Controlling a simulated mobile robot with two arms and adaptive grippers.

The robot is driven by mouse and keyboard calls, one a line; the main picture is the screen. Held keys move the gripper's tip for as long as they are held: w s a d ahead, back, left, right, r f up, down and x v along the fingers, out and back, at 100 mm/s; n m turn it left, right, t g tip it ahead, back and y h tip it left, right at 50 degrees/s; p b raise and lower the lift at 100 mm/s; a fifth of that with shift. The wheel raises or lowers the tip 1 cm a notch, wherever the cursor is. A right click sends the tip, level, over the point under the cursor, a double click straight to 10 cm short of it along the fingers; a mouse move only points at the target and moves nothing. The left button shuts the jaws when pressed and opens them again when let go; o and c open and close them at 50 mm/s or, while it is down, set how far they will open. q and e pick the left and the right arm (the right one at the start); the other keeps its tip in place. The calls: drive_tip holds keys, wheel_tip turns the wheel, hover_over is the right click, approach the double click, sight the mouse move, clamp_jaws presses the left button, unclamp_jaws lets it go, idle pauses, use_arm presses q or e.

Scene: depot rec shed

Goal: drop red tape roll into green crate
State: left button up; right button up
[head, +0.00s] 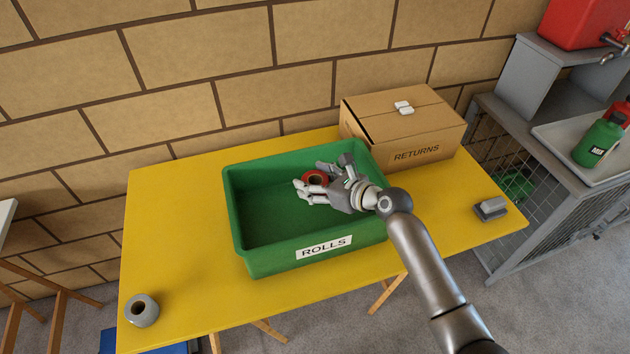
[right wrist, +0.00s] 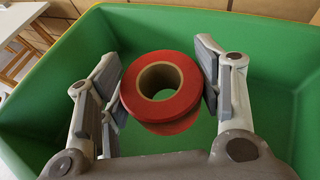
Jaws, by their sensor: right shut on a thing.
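The red tape roll (head: 315,179) is in my right gripper (head: 322,183), over the right half of the green crate (head: 240,225). In the right wrist view the red tape roll (right wrist: 158,100) sits between the two fingers of the right gripper (right wrist: 160,88), its hole facing the camera. The green crate (right wrist: 285,60) spreads below and around it there. The crate stands on the yellow table with a "ROLLS" label on its front and looks empty in its visible part. How high the roll is above the crate floor is hard to tell. My left gripper is not in view.
The yellow table (head: 185,290) also holds a grey roll (head: 141,310) at the front left, a "RETURNS" cardboard box (head: 375,125) behind the crate's right side, and a small grey block (head: 490,209) at the right. A grey cage unit (head: 545,190) with a green bottle (head: 597,143) stands beyond.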

drive_tip(key=o, duration=1.1)
drive_tip(key=v, duration=1.2)
drive_tip(key=shift+r, duration=0.15)
